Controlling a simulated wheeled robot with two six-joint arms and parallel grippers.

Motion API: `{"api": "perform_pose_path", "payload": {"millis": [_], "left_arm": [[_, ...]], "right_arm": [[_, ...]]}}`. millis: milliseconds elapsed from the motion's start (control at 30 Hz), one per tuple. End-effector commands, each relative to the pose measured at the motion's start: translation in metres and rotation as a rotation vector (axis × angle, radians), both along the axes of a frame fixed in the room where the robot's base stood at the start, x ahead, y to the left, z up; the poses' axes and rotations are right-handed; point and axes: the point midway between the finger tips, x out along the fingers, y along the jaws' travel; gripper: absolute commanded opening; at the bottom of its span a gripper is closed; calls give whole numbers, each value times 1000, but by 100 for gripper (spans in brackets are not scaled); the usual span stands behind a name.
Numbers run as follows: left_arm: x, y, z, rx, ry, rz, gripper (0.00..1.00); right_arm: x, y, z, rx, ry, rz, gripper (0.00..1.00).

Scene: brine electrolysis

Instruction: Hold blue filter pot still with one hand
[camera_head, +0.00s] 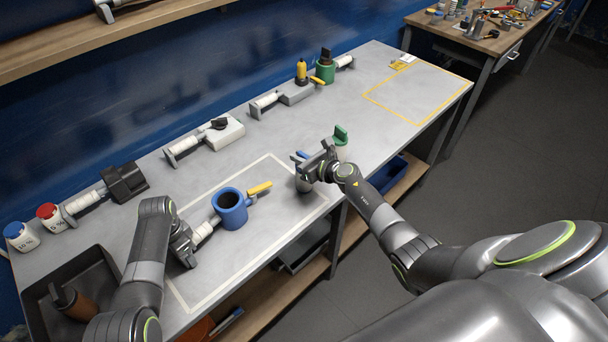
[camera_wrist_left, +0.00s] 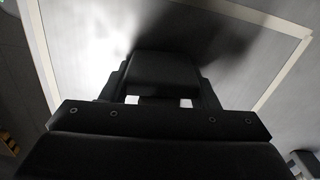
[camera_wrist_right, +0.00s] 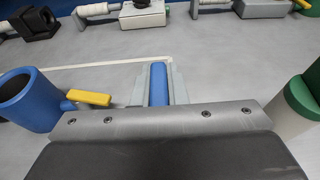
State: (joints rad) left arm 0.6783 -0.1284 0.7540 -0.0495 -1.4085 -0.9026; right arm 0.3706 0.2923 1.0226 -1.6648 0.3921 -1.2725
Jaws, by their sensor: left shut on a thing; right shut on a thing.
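The blue filter pot (camera_head: 229,211) stands upright inside the white-taped area, with a dark open mouth. A yellow lever (camera_head: 260,187) sticks out to its right and a white grip (camera_head: 204,231) to its left. It also shows at the left of the right wrist view (camera_wrist_right: 22,103). My left gripper (camera_head: 190,239) is shut on the white grip. The left wrist view shows only dark gripper parts and table, not the pot. My right gripper (camera_head: 308,170) is shut on a blue handle (camera_wrist_right: 158,84), right of the pot. What that handle belongs to is largely hidden.
A white and green vessel (camera_head: 341,142) stands just beyond my right gripper. A dark tray (camera_head: 40,297) is at the near left. Two jars, one blue-capped (camera_head: 20,237) and one red-capped (camera_head: 52,217), and several devices line the back. The yellow-taped area (camera_head: 415,95) is clear.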

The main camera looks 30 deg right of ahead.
Motion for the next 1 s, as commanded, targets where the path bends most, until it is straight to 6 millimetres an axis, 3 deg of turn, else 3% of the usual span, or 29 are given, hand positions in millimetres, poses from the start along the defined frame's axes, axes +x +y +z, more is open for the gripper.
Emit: {"api": "perform_pose_path", "payload": {"millis": [533,1000], "left_arm": [[0,0,0,0,0,0,24],[0,0,0,0,0,0,24]], "right_arm": [[0,0,8,0,-2,1,0],[1,0,70,-3,-5,3,0]]}}
